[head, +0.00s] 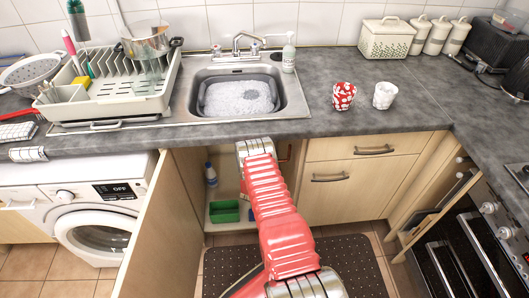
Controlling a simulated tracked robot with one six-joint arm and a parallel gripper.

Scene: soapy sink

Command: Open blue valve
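I cannot make out a blue valve for certain. The tap (241,46) behind the sink has a small knob on each side; the right knob (254,49) looks bluish, but it is too small to be sure. The cabinet (225,185) under the sink stands open, and its upper inside is partly hidden by my red arm. My arm reaches forward from the bottom to the cabinet opening. The grey end of my gripper (255,147) shows just below the counter's front edge. I cannot make out its fingers or anything held.
The open cabinet door (160,225) stands left of my arm. A blue-capped bottle (211,175) and a green box (224,211) are inside the cabinet. The sink (290,97) holds a basin of foamy water (238,98).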

